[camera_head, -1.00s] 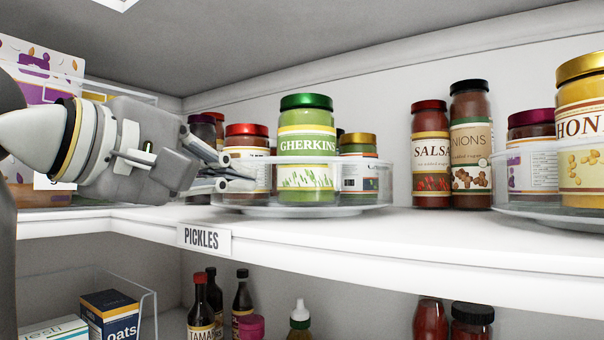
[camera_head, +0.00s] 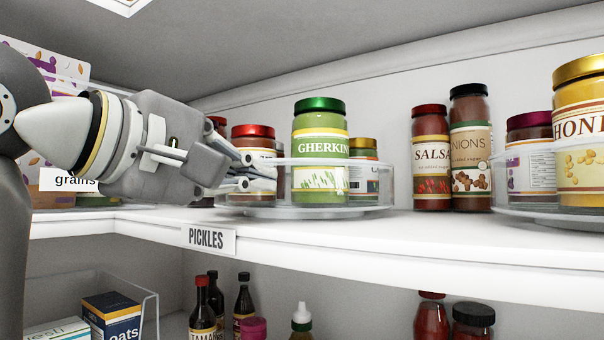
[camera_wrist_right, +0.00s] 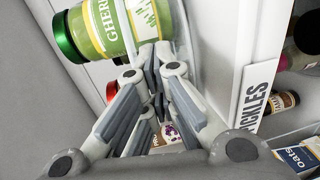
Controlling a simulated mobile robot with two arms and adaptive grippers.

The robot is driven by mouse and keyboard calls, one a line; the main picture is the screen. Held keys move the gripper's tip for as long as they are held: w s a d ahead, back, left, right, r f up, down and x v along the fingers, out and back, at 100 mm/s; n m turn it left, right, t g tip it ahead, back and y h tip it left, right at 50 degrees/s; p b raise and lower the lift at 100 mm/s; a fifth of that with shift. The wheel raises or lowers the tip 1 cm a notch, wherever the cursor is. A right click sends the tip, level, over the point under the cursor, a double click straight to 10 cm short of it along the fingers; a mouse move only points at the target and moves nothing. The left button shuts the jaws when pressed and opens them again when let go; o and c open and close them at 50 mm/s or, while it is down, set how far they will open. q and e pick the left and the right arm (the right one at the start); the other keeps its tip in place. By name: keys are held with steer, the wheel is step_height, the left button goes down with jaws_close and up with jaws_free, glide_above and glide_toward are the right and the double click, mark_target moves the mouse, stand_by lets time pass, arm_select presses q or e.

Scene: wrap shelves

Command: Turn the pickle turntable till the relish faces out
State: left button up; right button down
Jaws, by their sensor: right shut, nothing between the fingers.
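The pickle turntable (camera_head: 300,211) is a clear round tray on the upper shelf, behind the PICKLES tag (camera_head: 208,239). On its near side stands the green-lidded gherkins jar (camera_head: 320,125), its label turned towards the right. A red-lidded jar (camera_head: 253,132) stands left of it, partly behind my fingers, and a gold-lidded jar (camera_head: 364,146) stands behind on the right. I cannot read which one is relish. My right gripper (camera_head: 246,172) is shut and empty at the turntable's left rim; contact is unclear. In the wrist view its fingertips are close by the gherkins jar (camera_wrist_right: 125,28). My left gripper is out of view.
A salsa jar (camera_head: 431,160) and an onions jar (camera_head: 470,145) stand right of the turntable. A second turntable (camera_head: 530,215) with a honey jar (camera_head: 582,125) is at far right. A grains bin stands behind my arm. Bottles and boxes fill the lower shelf.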

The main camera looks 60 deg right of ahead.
mark_target(310, 184)
steer(key=shift+s, duration=0.15)
steer(key=shift+s+d, duration=0.1)
steer(key=shift+s, duration=1.05)
steer(key=shift+b, duration=0.3)
steer(key=shift+s+d, duration=0.15)
steer(key=shift+s, duration=0.45)
steer(key=shift+s+d, duration=0.15)
steer(key=shift+s, duration=0.45)
steer(key=shift+w+a, duration=0.1)
steer(key=shift+w, duration=0.05)
steer(key=shift+s+a, duration=0.1)
steer(key=shift+s, duration=0.1)
